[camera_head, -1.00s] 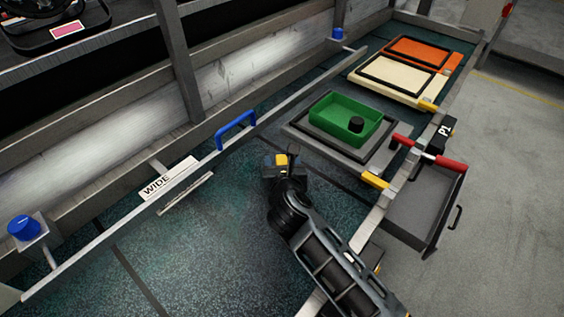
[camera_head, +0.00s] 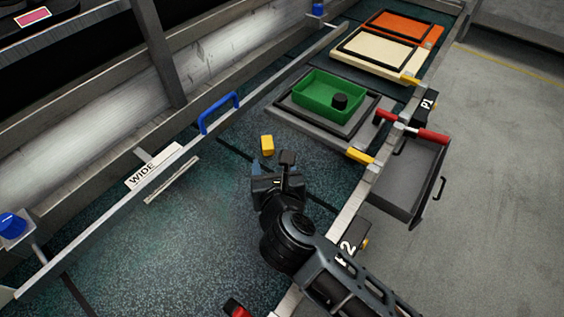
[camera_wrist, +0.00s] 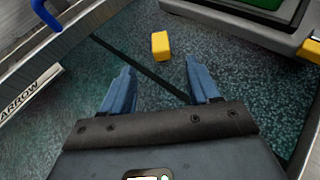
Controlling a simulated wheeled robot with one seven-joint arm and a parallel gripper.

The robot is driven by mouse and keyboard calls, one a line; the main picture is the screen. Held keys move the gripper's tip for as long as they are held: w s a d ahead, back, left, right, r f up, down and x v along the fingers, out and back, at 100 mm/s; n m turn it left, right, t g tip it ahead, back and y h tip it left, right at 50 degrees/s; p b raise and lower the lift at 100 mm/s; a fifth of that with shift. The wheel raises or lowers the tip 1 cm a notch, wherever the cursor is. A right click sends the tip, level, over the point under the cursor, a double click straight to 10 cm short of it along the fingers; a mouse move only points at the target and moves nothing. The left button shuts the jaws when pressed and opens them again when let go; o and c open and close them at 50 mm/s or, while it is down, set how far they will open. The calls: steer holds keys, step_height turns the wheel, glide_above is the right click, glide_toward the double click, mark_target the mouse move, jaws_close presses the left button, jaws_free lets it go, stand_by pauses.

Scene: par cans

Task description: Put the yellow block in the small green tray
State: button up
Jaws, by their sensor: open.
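The yellow block (camera_head: 267,145) stands on the dark speckled bench surface, left of and nearer than the small green tray (camera_head: 312,108). In the wrist view the block (camera_wrist: 160,45) lies ahead of the fingertips, roughly between their lines and clear of both. My gripper (camera_head: 272,164) is open and empty, just on the near side of the block; its blue fingers show apart in the wrist view (camera_wrist: 160,80). Only a corner of the tray (camera_wrist: 262,3) shows in the wrist view.
A cream panel (camera_head: 378,52) and an orange panel (camera_head: 405,26) lie behind the tray. A rail with a blue handle (camera_head: 219,113) runs along the left. A grey drawer with a red bar (camera_head: 418,130) is at right. The bench left of my gripper is clear.

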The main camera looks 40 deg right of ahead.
steer(key=shift+s, duration=0.1)
steer(key=s+d+r+n+t+y, duration=0.1)
steer(key=s+r+n+t, duration=0.2)
steer(key=s+n, duration=0.8)
steer(key=s+d+r+n+t+y, duration=0.1)
steer(key=s+r+n+t, duration=0.2)
steer(key=s+r+n, duration=0.4)
steer(key=s+n, duration=0.5)
steer(key=n, duration=0.4)
steer(key=shift+s+d+r+y, duration=0.25)
steer(key=shift+d+r+y, duration=0.05)
steer(key=shift+d, duration=0.05)
steer(key=s+a+n+g+y, duration=0.1)
steer(key=s+n, duration=0.2)
steer(key=n, duration=0.1)
steer(key=s+n+g+y, duration=0.1)
steer(key=s+n, duration=0.1)
steer(key=n, duration=0.3)
steer(key=s+a+n+g+y, duration=0.1)
steer(key=s+n, duration=0.2)
steer(key=n, duration=0.1)
steer(key=shift+s+a+r+n+y, duration=0.1)
steer(key=shift+s+a+n+y, duration=0.2)
steer(key=shift+s, duration=0.05)
steer(key=shift+s+n, duration=0.25)
steer(key=shift+n, duration=0.15)
steer(key=shift+a, duration=0.1)
